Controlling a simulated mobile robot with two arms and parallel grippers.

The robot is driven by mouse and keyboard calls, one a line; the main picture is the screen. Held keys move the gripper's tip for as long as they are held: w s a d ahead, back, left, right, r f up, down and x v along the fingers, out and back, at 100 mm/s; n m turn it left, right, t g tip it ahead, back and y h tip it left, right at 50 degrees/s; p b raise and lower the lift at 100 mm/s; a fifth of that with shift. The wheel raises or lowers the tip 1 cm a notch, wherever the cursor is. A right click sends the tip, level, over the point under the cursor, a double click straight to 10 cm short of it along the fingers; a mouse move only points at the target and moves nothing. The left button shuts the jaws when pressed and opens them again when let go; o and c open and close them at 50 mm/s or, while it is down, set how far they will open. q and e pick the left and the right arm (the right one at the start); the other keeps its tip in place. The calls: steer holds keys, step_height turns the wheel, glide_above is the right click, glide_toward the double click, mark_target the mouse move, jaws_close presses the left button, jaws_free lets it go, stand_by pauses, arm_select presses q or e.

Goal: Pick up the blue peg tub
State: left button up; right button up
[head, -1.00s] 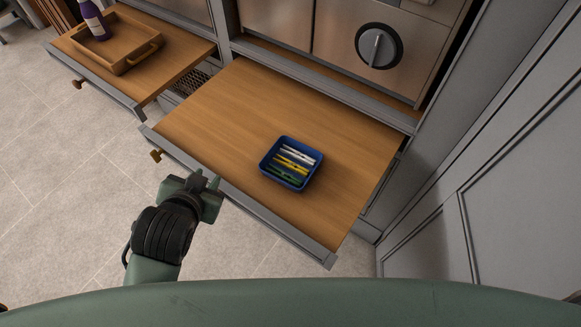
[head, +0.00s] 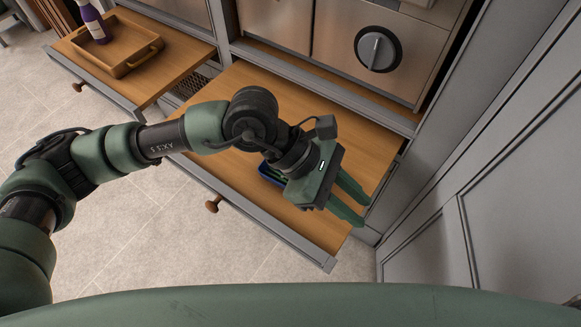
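The blue peg tub (head: 266,173) rests on the pulled-out wooden board on the right. Most of it is hidden behind my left gripper; only its left edge and a bit of green inside show. My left gripper (head: 354,207) reaches over the tub from the left, its two green fingers pointing right and down past the tub. The fingers are apart with nothing seen between them. My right gripper is not in view.
The wooden board (head: 230,105) is clear to the left of the tub. A second board on the left holds a wooden tray (head: 152,46) and a purple bottle (head: 94,22). A cabinet front with a dial (head: 377,49) rises behind. Grey panels stand at right.

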arm_select(q)
steer(key=w+a+f+m+t+y, duration=0.1)
steer(key=w+a+f+t+y, duration=0.1)
steer(key=w+a+f+y, duration=0.3)
steer(key=t+y, duration=0.3)
glide_toward(275, 181)
steer(key=shift+m, duration=0.3)
steer(key=f, duration=0.2)
steer(key=f+p, duration=0.1)
steer(key=f, duration=0.2)
steer(key=w+f, duration=0.1)
steer(key=f, duration=0.1)
steer(key=shift+w+d+f+p, duration=0.1)
steer(key=shift+d+f+p, duration=0.2)
steer(key=shift+d, duration=0.1)
steer(key=shift+f, duration=0.45)
steer(key=shift+c, duration=0.3)
jaws_close()
